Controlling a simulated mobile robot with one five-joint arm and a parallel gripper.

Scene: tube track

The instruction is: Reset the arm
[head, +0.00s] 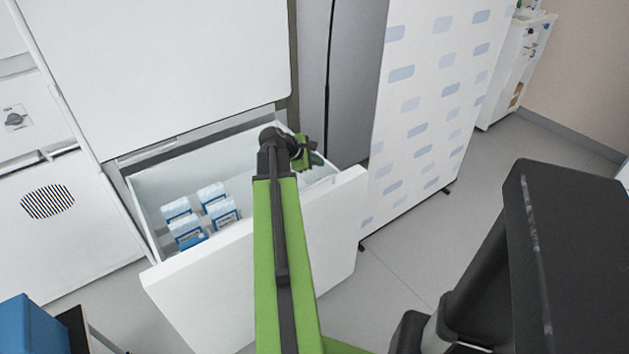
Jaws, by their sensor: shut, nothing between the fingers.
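My arm (277,250), green with dark joints, reaches up the middle of the head view over the front of an open white drawer. My gripper (316,159) is small at its far end, over the drawer's right part. It is shut, with nothing seen in it. The wrist partly hides it, so I cannot tell whether it touches the drawer.
The drawer (240,270) is pulled out of a white cabinet (170,60) and holds several blue-and-white boxes (187,230) at its left. A white patterned panel (425,110) stands to the right. A blue object (28,328) is at lower left. Grey floor (500,160) is clear beyond the panel.

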